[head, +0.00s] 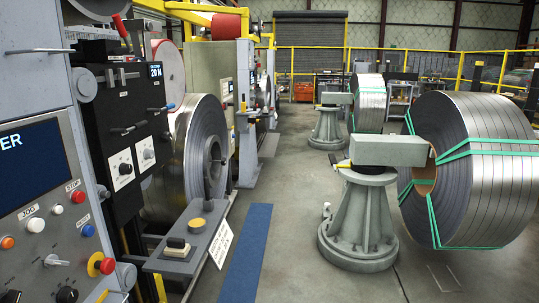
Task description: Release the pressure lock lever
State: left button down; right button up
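Several levers show at the left, and I cannot tell by any readable label which is the pressure lock lever. A red-handled lever (120,26) leans up to the left at the top of the black machine panel (115,105). A blue-tipped lever (171,106) sticks out at the panel's right edge. A short black lever (128,129) lies nearly level on the panel's front. A dark upright handle (207,182) stands by the grey arm (200,240) in front of the steel coil (200,130). Neither of my grippers is in view.
A grey control cabinet (40,110) with buttons and a red emergency knob (107,266) fills the near left. A blue floor mat (247,250) lies beside the machine. A grey pedestal (365,215) and a large strapped coil (480,170) stand at right. The middle aisle is clear.

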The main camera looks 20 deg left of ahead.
aim_at(170, 106)
jog(key=i+l+u, duration=0.2)
jog(key=i, duration=0.35)
jog(key=i+l+u, duration=0.1)
jog(key=i+u, duration=0.15)
jog(key=i, duration=0.35)
jog(key=i+l+u, duration=0.2)
jog(key=i, duration=0.35)
jog(key=i+l+u, duration=0.2)
jog(key=i+l, duration=0.25)
jog(key=i, duration=0.05)
